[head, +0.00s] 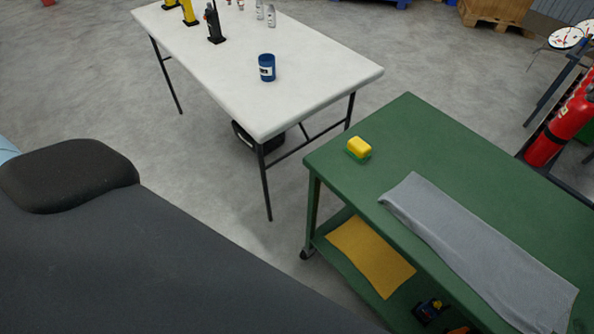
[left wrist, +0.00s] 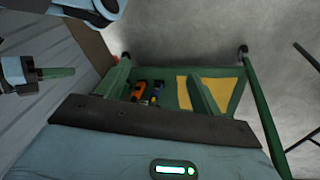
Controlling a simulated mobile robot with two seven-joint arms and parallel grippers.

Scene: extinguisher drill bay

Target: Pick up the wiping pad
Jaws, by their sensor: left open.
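The wiping pad (head: 359,148) is a small yellow block with a green underside. It lies on the near left corner of the green cart's top (head: 400,130) in the head view. I do not see it in the left wrist view. My left gripper (left wrist: 160,84) is open and empty in the left wrist view, its two green fingers spread before the cart's lower shelf. It is not visible in the head view. What looks like my right gripper (left wrist: 50,72) shows side-on at the left of the wrist view; its jaw opening is hidden.
A grey cloth (head: 480,250) lies along the cart top beside the pad. A yellow cloth (head: 370,255) and tools (head: 430,310) are on its lower shelf. A white table (head: 320,85) with a blue can (head: 267,67) stands behind. Red extinguishers (head: 562,125) stand at right.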

